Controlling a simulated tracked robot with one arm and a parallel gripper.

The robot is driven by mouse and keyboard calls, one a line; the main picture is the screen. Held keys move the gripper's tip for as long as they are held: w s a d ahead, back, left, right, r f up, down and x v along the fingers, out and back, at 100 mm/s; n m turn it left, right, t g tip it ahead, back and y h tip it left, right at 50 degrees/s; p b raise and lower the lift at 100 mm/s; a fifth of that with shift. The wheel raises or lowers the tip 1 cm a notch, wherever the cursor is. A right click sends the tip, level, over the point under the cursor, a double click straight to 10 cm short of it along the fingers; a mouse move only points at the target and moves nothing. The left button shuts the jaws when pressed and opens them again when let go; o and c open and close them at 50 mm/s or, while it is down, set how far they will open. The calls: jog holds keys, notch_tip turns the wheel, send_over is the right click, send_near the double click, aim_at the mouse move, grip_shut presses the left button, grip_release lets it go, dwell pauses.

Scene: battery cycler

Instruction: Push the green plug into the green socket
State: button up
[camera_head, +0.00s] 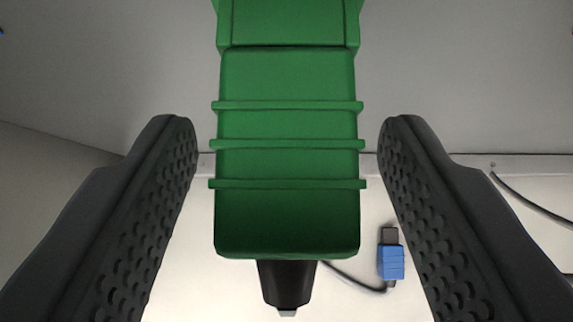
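The green plug (288,160) is large in the middle of the view, with three raised ribs across its body and a black cable end (287,283) at the bottom. Its upper end meets a wider green part, which looks like the green socket (288,22), cut off by the top edge. I cannot tell how deep the plug sits in it. My gripper (288,150) is open, with one dark dimpled finger on each side of the plug. A clear gap shows between each finger and the plug, so neither touches it.
A blue plug (391,262) with a dark cable lies on the pale surface below right, behind the green plug. Another dark cable (530,205) curves at the right edge. A grey wall or panel (110,60) fills the upper background.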

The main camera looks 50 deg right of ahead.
dwell(0.3)
jog(key=b+v, duration=0.2)
jog(key=v, duration=1.2)
jog(key=w+a+r+n+t+y+b, duration=0.15)
jog(key=a+r, duration=0.25)
jog(key=a, duration=0.4)
jog(key=w+a+r+n+t, duration=0.2)
jog(key=w+a+r, duration=0.1)
jog(key=a+r, duration=0.3)
jog(key=w+a+r+n+t+y+b, duration=0.1)
jog(key=w+a+r+n+t, duration=0.15)
jog(key=a, duration=0.65)
jog(key=s+a+r+n+t+y, duration=0.1)
jog(key=s+a+r+n+y, duration=0.1)
jog(key=a+r, duration=0.3)
jog(key=s+a+r+n+t+y+b, duration=0.1)
jog(key=s+a+r, duration=0.4)
jog(key=a, duration=0.8)
jog(key=shift+r+n+t+y+b, duration=0.3)
jog(key=shift+n+t+y, duration=0.1)
jog(key=shift+t+y, duration=0.4)
jog(key=shift+c, duration=0.2)
jog(key=c, duration=0.3)
jog(key=shift+d+f, duration=0.1)
